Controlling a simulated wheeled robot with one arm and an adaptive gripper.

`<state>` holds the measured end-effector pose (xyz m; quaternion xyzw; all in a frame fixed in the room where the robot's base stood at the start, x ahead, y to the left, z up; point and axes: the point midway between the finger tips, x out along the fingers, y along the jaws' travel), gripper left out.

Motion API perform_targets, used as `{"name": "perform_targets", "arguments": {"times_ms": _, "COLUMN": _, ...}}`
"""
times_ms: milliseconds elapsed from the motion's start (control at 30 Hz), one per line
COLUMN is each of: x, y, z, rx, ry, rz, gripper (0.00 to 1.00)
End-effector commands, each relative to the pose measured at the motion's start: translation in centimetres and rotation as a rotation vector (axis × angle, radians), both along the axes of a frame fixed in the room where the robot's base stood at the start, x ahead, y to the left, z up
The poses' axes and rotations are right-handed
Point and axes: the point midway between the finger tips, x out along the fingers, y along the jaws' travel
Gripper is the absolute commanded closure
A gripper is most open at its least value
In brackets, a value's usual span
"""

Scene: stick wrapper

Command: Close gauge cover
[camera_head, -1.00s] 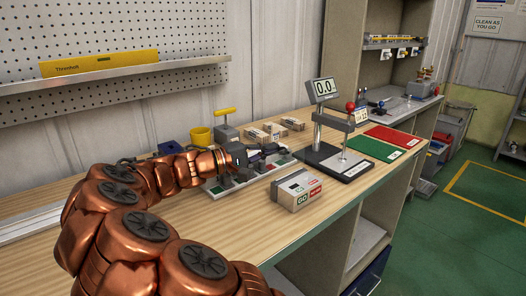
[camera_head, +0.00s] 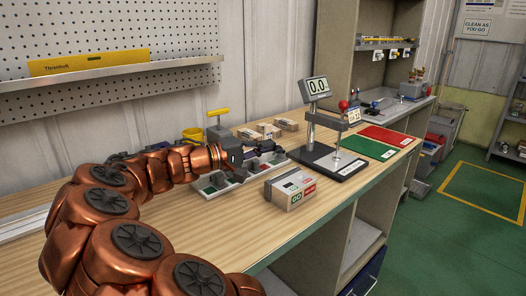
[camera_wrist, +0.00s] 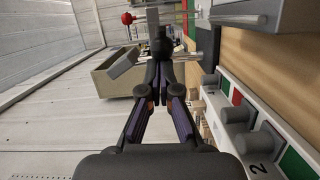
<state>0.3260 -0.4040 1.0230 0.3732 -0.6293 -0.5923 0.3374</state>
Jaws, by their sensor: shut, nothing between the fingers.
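The grey gauge box (camera_head: 291,188) with green GO and red NOGO labels sits on the bench in front of the stand. Part of it shows at the top right of the wrist view (camera_wrist: 240,20). I cannot tell the cover's position on it. My gripper (camera_head: 277,147) is shut and empty, above the far right part of the white fixture tray, behind and left of the gauge box. Its fingers also meet in the wrist view (camera_wrist: 162,50). It appears apart from the gauge box.
The white fixture tray (camera_wrist: 253,109) holds grey blocks and red and green pads. A display stand (camera_head: 340,165) with a red-knobbed lever stands right of my gripper. Small boxes (camera_head: 268,130) lie behind. Green (camera_head: 370,146) and red (camera_head: 388,135) mats lie further right. Bench front is clear.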

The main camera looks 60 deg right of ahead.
Motion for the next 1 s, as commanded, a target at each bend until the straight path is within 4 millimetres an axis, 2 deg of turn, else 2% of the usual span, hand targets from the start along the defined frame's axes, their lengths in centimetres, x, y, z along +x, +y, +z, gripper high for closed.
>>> {"name": "perform_targets", "arguments": {"times_ms": 667, "x": -4.5, "y": 1.3, "z": 1.2, "rx": -0.167, "ry": -0.586, "rz": 0.0, "gripper": 1.0}}
{"name": "perform_targets", "arguments": {"times_ms": 1000, "x": -7.1, "y": 2.0, "z": 0.8, "rx": -0.253, "ry": -0.896, "rz": -0.002, "gripper": 1.0}}
